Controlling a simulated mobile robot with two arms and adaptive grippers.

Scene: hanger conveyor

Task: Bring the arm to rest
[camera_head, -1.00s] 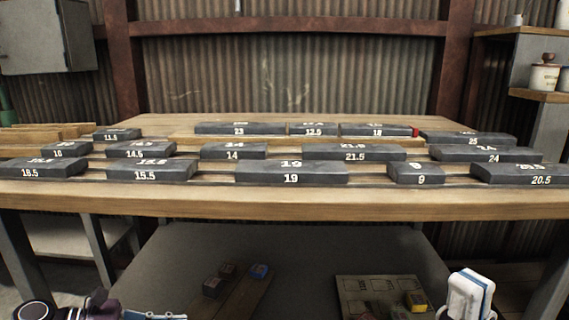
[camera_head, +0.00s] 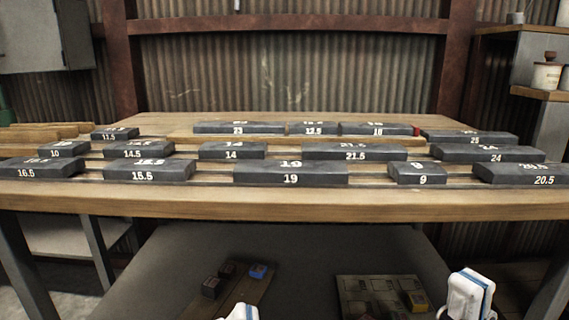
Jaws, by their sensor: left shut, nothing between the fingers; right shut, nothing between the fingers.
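At the bottom edge a white and blue part of my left arm (camera_head: 240,312) shows left of centre. A similar white and blue part of my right arm (camera_head: 470,295) shows at the lower right. Neither gripper's fingers are visible. Both arm parts are low, in front of and below the top of the wooden table (camera_head: 290,205).
Several dark numbered blocks stand in rows on the table, such as block 19 (camera_head: 290,174) and block 9 (camera_head: 417,173). A small red piece (camera_head: 416,131) sits beside block 18. Below, a grey surface (camera_head: 310,250) holds small boxes. Shelves (camera_head: 545,95) stand at right.

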